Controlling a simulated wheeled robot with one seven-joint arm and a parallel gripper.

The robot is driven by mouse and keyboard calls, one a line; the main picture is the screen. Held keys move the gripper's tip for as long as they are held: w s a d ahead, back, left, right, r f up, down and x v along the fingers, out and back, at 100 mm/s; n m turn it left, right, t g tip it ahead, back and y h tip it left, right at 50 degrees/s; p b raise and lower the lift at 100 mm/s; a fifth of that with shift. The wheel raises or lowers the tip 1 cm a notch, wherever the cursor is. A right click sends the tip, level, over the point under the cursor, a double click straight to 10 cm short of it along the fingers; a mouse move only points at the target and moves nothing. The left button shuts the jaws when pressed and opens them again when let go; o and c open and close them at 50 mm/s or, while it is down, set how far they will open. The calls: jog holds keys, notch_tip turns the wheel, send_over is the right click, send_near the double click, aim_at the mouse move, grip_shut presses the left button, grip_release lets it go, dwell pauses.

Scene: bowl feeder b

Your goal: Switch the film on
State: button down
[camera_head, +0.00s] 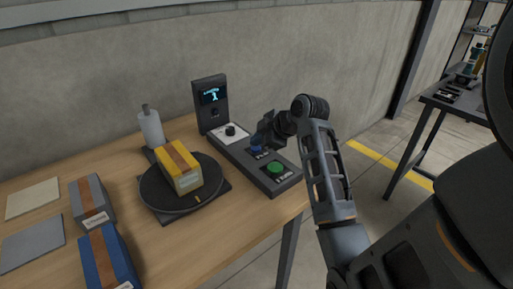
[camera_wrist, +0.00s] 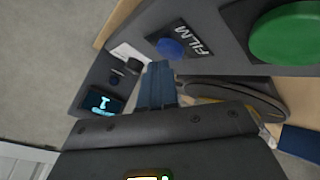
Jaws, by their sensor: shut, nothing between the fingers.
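The control box (camera_head: 235,153) stands on the right part of the wooden table. It carries a blue button, a green button (camera_head: 275,168), a black knob (camera_head: 230,130) and an upright panel with a lit screen (camera_head: 210,96). In the wrist view the blue button (camera_wrist: 171,48) has the label FILM (camera_wrist: 195,40) beside it, and the green button (camera_wrist: 290,33) is larger and at the upper right. My gripper (camera_wrist: 158,68) is shut and empty, its fingertips close to the blue button. I cannot tell whether they touch it. In the head view my gripper (camera_head: 262,140) is over the blue button area.
A yellow box (camera_head: 180,168) with a brown band sits on the black turntable (camera_head: 165,202), left of the control box. A white bottle (camera_head: 151,128) stands behind it. Grey (camera_head: 91,202) and blue (camera_head: 108,258) boxes are at the left. Bare table lies in front of the turntable.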

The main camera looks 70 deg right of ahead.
aim_at(258, 149)
jog(key=shift+f, duration=0.3)
dwell(0.5)
jog(key=shift+r+p, duration=0.4)
jog(key=shift+r, duration=0.1)
notch_tip(258, 149, up, 6)
jog(key=p, duration=0.5)
